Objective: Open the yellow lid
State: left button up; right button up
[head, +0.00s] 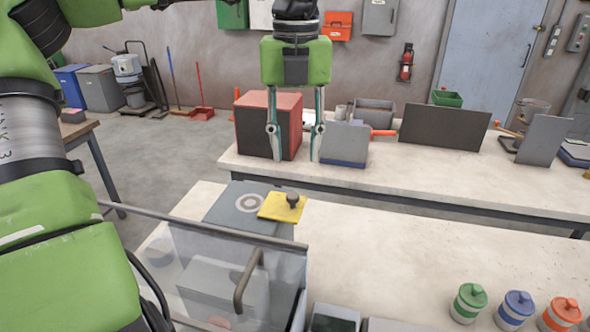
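The yellow lid (276,209) is a flat square plate with a dark knob (292,199) standing on it. It lies at the right part of a grey top plate (227,203) that has a pale ring marking, and looks closed or nearly flat. My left gripper (294,157) points downward with its two fingers spread wide and nothing between them. In the picture its fingertips are above the lid and knob, apart from them. My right gripper is not in view.
A clear guard panel (215,270) with a dark handle (248,281) stands in front of the grey plate. Green, blue and orange lidded jars (515,312) stand at the front right. Behind, a second bench carries a red box (255,126) and dark panels. The bench right of the lid is clear.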

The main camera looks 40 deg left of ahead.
pick_arm(q)
jog(key=shift+r, duration=1.45)
